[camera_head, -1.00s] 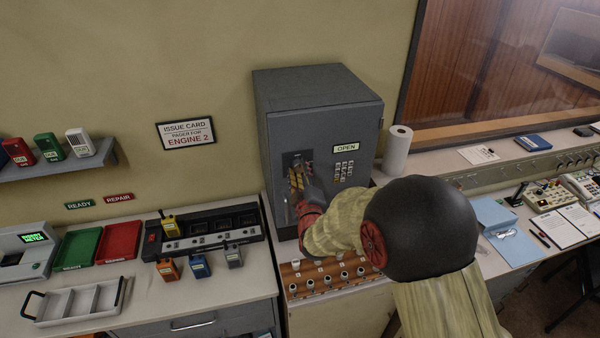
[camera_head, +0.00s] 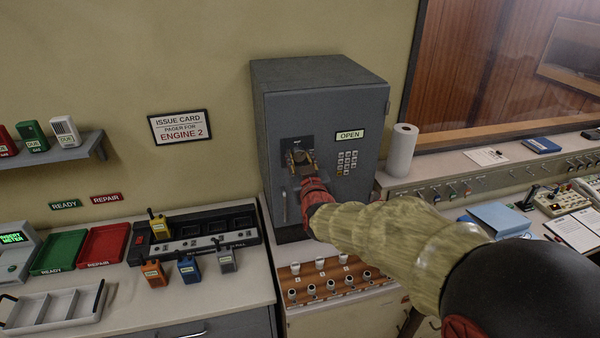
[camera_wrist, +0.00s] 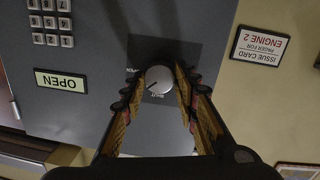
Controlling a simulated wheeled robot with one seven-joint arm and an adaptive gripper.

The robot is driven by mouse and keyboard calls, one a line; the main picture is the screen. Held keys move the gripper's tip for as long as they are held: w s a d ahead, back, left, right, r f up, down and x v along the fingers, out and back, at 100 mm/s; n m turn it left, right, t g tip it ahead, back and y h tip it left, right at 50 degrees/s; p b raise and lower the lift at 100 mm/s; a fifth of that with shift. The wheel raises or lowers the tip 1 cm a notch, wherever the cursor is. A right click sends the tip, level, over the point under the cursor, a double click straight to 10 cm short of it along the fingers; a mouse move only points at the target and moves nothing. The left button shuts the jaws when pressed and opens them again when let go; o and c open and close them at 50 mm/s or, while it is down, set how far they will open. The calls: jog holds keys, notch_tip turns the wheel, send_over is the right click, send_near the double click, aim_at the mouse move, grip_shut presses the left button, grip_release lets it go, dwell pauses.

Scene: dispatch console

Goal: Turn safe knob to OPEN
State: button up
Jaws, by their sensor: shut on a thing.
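The grey safe (camera_head: 325,105) stands on the counter with its door closed and an "OPEN" plate (camera_head: 349,134) on the front. The safe knob (camera_wrist: 158,83) is a round grey dial on a dark plate in the upside-down wrist view. It bears a dark pointer line slanting to the lower left; the small lettering around it is hard to read. My gripper (camera_wrist: 160,88) has one finger on each side of the knob and is shut on it. In the head view my gripper (camera_head: 301,160) is at the door, left of the keypad, largely covering the knob.
A keypad (camera_head: 347,162) is right of the knob and a vertical handle (camera_head: 284,207) is below left. A paper roll (camera_head: 401,150) stands right of the safe. A rack of small knobs (camera_head: 325,282) lies below my forearm. Radios and trays fill the left counter.

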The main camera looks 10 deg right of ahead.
jog(key=m+b, duration=0.2)
jog(key=b, duration=0.1)
jog(key=m+b, duration=0.1)
jog(key=b, duration=0.2)
jog(key=m+y+b, duration=0.1)
jog(key=m+b, duration=0.1)
jog(key=b, duration=0.1)
jog(key=shift+f+m, duration=0.3)
jog(key=m+b, duration=0.2)
jog(key=b, duration=0.1)
jog(key=shift+d+r+b, duration=0.1)
jog(key=shift+r+b, duration=0.05)
jog(key=shift+b, duration=0.15)
jog(key=shift+r+m, duration=0.15)
jog(key=shift+m, duration=0.15)
jog(key=o, duration=1.1)
jog(key=shift+o, duration=0.3)
jog(key=s+r, duration=0.1)
jog(key=s, duration=1.1)
jog(key=shift+r, duration=0.1)
